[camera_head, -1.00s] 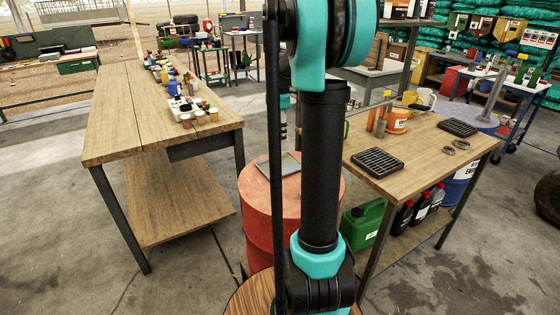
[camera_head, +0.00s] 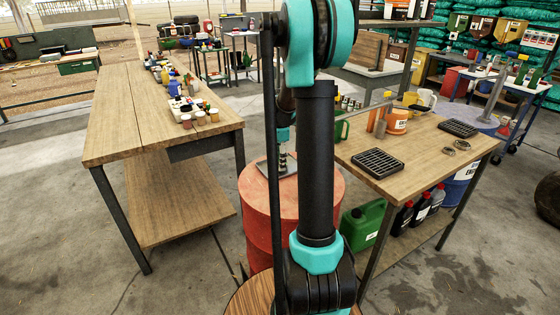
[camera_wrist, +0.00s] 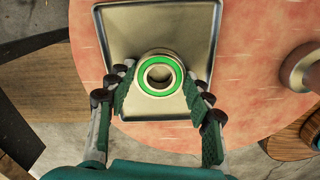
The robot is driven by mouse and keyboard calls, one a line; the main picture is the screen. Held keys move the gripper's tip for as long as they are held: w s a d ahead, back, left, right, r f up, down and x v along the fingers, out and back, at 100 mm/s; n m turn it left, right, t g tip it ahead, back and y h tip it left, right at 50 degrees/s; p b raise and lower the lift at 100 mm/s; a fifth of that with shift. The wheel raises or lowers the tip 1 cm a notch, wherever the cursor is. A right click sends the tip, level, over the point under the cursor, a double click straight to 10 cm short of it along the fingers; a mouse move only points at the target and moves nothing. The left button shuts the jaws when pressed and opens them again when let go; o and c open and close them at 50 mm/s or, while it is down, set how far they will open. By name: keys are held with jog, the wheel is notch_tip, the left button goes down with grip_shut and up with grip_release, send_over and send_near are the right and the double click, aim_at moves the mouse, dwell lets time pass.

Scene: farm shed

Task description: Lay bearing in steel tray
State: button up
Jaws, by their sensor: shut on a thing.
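In the wrist view, a bearing (camera_wrist: 160,74) with a metal ring and a green seal is held between the fingers of my gripper (camera_wrist: 160,86). My gripper is shut on it, over the near part of the steel tray (camera_wrist: 152,17). The tray is square and shallow with a raised rim, and its middle behind the bearing is empty. I cannot tell whether the bearing touches the tray floor. In the head view, the tray (camera_head: 262,168) lies on the red drum, partly hidden by my arm and gripper (camera_head: 283,168).
The tray rests on a red drum (camera_head: 316,197). A long wooden bench (camera_head: 120,110) with jars stands left. A round metal thing (camera_wrist: 302,68) stands right of the tray.

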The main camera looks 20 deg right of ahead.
jog(key=shift+f, duration=0.1)
jog(key=o, duration=1.4)
jog(key=shift+o, duration=0.2)
notch_tip(320, 180, up, 12)
